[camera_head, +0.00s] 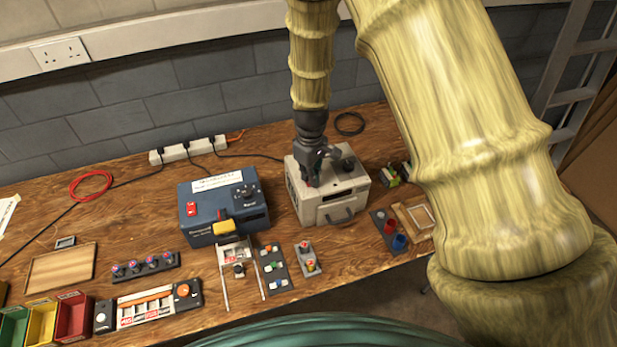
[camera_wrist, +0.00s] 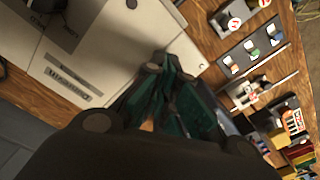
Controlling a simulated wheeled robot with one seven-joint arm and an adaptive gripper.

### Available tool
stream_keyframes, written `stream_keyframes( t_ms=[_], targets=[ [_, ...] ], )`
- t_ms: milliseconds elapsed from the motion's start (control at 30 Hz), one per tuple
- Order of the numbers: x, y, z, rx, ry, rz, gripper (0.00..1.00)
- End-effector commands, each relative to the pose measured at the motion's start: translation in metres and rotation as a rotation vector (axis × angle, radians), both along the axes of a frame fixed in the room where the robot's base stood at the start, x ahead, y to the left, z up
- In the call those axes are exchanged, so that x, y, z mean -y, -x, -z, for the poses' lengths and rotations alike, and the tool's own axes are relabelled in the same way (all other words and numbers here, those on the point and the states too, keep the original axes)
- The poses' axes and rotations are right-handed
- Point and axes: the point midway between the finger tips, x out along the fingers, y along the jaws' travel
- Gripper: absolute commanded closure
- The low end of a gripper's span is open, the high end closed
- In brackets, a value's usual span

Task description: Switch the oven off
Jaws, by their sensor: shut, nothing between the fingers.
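A beige box with a front handle, which looks like the oven (camera_head: 330,207), stands on the bench in the middle of the head view. A dark round knob (camera_head: 348,163) is on the right of its top. My gripper (camera_head: 311,183) points down over the left part of its top, with its fingers together. A small red spot shows at the fingertips, and my fingers partly hide it. In the wrist view the beige box top (camera_wrist: 140,32) fills the upper left, and my dark fingers (camera_wrist: 168,85) are over its edge. Contact cannot be told.
A blue box (camera_head: 225,208) with a red switch and a yellow part stands to the left. Small panels with knobs and buttons (camera_head: 272,268) lie in front. Blue and red knobs (camera_head: 394,236) are at the right. A power strip (camera_head: 188,150) is behind, with cables.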

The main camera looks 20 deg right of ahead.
Motion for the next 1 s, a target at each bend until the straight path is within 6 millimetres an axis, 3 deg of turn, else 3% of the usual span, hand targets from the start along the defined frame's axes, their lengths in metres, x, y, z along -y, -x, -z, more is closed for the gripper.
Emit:
stream_keyframes(
  t_ms=[1000],
  targets=[
    [0.000, -0.001, -0.064, 0.001, 0.000, 0.000, 1.00]
  ],
)
